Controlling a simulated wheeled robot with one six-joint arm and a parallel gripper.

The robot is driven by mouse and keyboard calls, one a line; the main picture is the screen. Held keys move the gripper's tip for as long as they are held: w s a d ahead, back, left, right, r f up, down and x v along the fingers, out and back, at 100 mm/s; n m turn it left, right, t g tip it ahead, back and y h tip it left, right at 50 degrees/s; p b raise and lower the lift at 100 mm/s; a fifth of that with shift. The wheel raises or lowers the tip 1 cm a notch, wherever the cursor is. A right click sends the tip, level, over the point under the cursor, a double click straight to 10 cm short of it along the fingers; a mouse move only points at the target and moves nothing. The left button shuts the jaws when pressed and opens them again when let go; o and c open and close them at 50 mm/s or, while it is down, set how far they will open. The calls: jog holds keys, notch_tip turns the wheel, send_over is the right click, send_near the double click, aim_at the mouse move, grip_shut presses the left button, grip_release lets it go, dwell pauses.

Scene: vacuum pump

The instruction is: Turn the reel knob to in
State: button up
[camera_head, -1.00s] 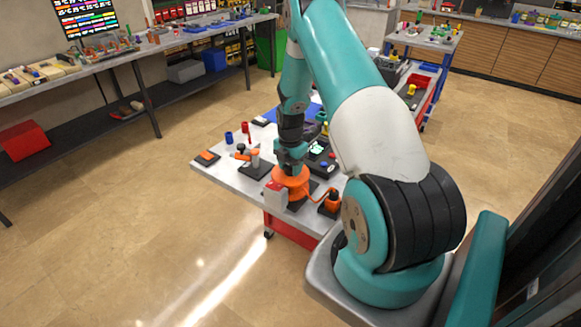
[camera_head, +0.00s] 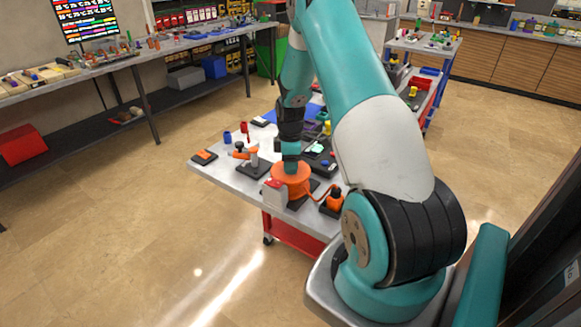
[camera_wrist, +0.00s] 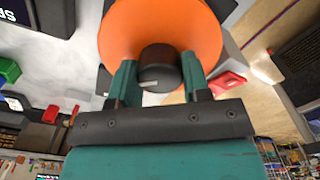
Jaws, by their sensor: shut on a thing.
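The orange reel (camera_head: 291,178) stands on the near part of the table, and it fills the upper middle of the wrist view (camera_wrist: 115,38). Its dark round knob (camera_wrist: 160,66), with a pale line mark on its face, sits between the teal fingers of my gripper (camera_wrist: 157,82). The gripper is shut on the knob, one finger on each side. In the head view my gripper (camera_head: 290,160) is above the reel, and the knob is hidden there. I cannot read any in or out label.
A grey-white box with a red top (camera_head: 274,190) stands beside the reel at the front. A small orange part on a black base (camera_head: 334,199) is to its right. An orange-handled device (camera_head: 245,156) is to the left. Dark trays lie behind.

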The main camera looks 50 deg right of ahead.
jog(key=m+b, duration=0.2)
jog(key=m, duration=0.3)
jog(key=shift+m, duration=0.3)
jog(key=m+b, duration=0.1)
jog(key=m, duration=0.4)
jog(key=shift+m, duration=0.3)
jog(key=m+b, duration=0.1)
jog(key=m, duration=0.4)
jog(key=m+b, duration=0.1)
jog(key=m, duration=0.4)
jog(key=shift+w+m, duration=0.1)
jog(key=shift+m, duration=0.3)
jog(key=m, duration=0.5)
jog(key=shift+b, duration=0.35)
jog(key=m, duration=0.5)
jog(key=shift+m, duration=0.4)
jog(key=m, duration=0.5)
jog(key=shift+r+m+b, duration=0.1)
jog(key=shift+m+b, duration=0.2)
jog(key=shift+b, duration=0.05)
jog(key=m, duration=0.4)
jog(key=shift+m, duration=0.6)
